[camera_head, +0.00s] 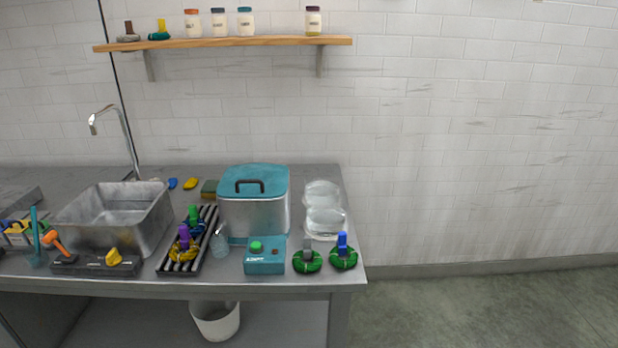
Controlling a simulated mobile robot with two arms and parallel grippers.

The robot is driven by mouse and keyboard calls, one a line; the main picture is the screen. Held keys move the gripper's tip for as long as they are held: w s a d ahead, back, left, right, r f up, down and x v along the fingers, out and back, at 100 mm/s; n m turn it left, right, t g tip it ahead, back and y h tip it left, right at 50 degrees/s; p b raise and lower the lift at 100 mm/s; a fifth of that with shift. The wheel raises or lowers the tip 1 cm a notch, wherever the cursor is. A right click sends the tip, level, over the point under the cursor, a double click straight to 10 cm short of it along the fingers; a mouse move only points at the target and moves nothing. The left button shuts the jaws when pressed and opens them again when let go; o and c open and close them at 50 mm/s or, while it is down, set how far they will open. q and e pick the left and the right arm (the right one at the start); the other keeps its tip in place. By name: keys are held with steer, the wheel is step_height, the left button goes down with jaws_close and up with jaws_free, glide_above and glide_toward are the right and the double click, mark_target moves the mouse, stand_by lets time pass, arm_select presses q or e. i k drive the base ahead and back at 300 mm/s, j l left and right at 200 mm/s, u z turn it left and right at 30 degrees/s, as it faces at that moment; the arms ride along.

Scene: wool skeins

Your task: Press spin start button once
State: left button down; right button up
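The start button (257,246) is a green round button on top of a small teal box (264,264) with white lettering on its front. The box stands near the front edge of the counter. A metal pot-like vessel (254,216) with a teal lid (254,181) and dark handle stands right behind the box. Whether the button is pressed in cannot be told. Neither of my grippers is in view.
Green skeins with grey and blue clips (307,262) (344,258) lie right of the box. A clear bottle (219,243) and a dark rack (188,250) with skeins stand left. A metal sink (116,218) is farther left. Clear containers (324,218) stand behind the green skeins.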

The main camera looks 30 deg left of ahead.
mark_target(256, 246)
steer(key=u, duration=1.2)
